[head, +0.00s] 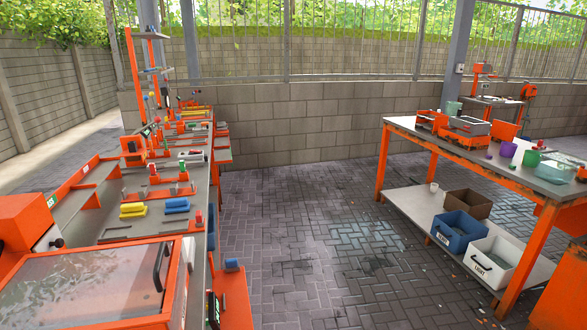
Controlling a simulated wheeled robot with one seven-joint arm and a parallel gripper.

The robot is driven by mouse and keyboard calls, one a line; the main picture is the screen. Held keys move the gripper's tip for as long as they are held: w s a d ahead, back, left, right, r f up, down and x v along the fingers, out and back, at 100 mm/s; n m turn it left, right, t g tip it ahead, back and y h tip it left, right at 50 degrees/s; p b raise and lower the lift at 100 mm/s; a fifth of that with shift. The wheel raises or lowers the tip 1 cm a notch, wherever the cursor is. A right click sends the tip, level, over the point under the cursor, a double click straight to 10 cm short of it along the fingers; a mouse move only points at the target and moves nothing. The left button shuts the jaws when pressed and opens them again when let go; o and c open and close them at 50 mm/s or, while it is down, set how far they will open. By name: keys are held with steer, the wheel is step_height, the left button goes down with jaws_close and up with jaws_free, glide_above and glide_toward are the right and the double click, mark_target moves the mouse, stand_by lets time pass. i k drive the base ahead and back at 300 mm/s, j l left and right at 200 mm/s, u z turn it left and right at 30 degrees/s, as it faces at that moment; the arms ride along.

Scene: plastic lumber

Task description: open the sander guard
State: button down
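At the lower left, a clear panel (85,288) in an orange frame lies shut over a grey bed, with a black bar handle (162,268) near its right end. It looks like a machine guard, but I cannot tell for sure that it is the sander's. An orange housing (22,222) stands at its far left corner. The near edge of the panel is cut off by the picture. My gripper is not in view.
A long bench runs away on the left, with yellow blocks (132,210), blue blocks (176,205) and orange fixtures. A right-hand table (400,125) bears cups and trays, with a blue crate (458,231) and white crate (493,262) on its lower shelf. The paved floor (300,230) between is clear.

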mark_target(181, 286)
steer(key=i+l+u, duration=0.15)
steer(key=u, duration=1.95)
steer(key=i+l, duration=0.2)
steer(key=l, duration=0.15)
